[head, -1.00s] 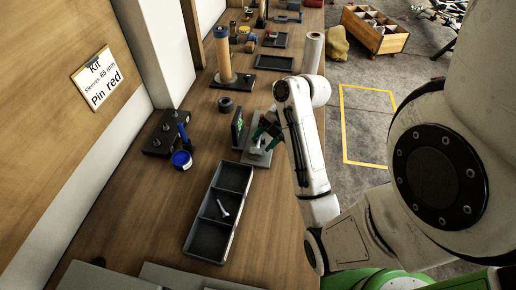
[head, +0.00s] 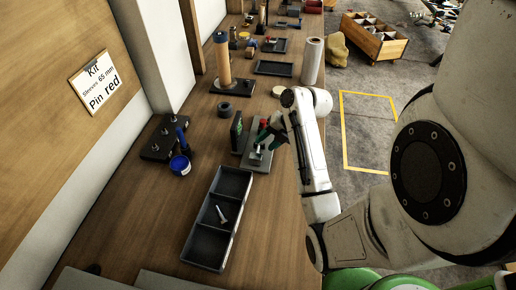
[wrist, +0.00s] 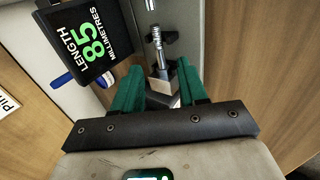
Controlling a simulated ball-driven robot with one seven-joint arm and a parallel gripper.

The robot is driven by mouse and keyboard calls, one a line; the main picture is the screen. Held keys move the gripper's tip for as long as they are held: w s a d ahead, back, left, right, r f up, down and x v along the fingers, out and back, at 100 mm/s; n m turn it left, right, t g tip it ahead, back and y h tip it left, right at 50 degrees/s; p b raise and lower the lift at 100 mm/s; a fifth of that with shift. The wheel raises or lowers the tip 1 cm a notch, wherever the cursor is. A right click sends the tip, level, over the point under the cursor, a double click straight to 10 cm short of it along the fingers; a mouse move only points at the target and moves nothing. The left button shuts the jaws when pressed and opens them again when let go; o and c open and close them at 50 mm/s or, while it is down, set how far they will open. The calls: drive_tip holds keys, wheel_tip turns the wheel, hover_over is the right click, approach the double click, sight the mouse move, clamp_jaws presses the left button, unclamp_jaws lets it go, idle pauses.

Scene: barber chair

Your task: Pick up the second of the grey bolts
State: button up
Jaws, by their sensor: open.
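My gripper (head: 270,136) has green fingers and is over the length gauge (head: 257,163) on the bench. In the wrist view, the gripper (wrist: 158,88) is open, with its fingers apart on either side of a grey metal block. A grey threaded bolt (wrist: 158,42) shows just beyond the fingertips on the gauge. I cannot tell whether a finger touches it. The gauge's black display (wrist: 78,42) reads length 85 millimetres. Another grey bolt (head: 221,214) lies in the middle compartment of the dark three-part tray (head: 235,228), apart from my gripper.
A dark ring (head: 224,109) and a post on a base (head: 223,65) stand behind. A wall sign (head: 95,82) reads "Pin red". Bare bench lies left of the tray.

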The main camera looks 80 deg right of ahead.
sight(259, 148)
drive_tip(key=shift+x, duration=1.7)
drive_tip(key=shift+s, duration=0.1)
clamp_jaws()
